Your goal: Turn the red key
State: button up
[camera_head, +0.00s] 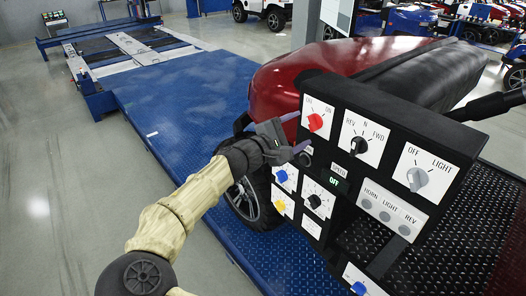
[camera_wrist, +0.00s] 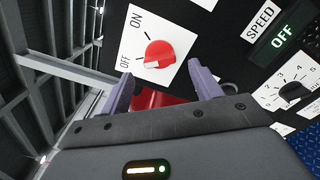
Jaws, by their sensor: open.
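The red key (camera_head: 315,122) is a round red knob on a white plate marked OFF and ON, at the upper left of the black control panel (camera_head: 398,125). In the wrist view the red key (camera_wrist: 160,53) lies just beyond the fingertips, and its pale mark is on the lower-left side, nearer OFF. My gripper (camera_head: 297,132) is at the panel's left edge beside the key. In the wrist view my gripper (camera_wrist: 160,74) has its two purple-grey fingers spread apart with nothing between them. The fingers appear clear of the key.
A red vehicle body (camera_head: 290,75) stands behind the panel, on a blue platform (camera_head: 185,105). Grey floor at left is clear.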

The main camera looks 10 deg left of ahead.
jog(key=b+v, duration=0.3)
jog(key=v, duration=1)
jog(key=shift+b, duration=0.4)
jog(key=shift+a, duration=0.1)
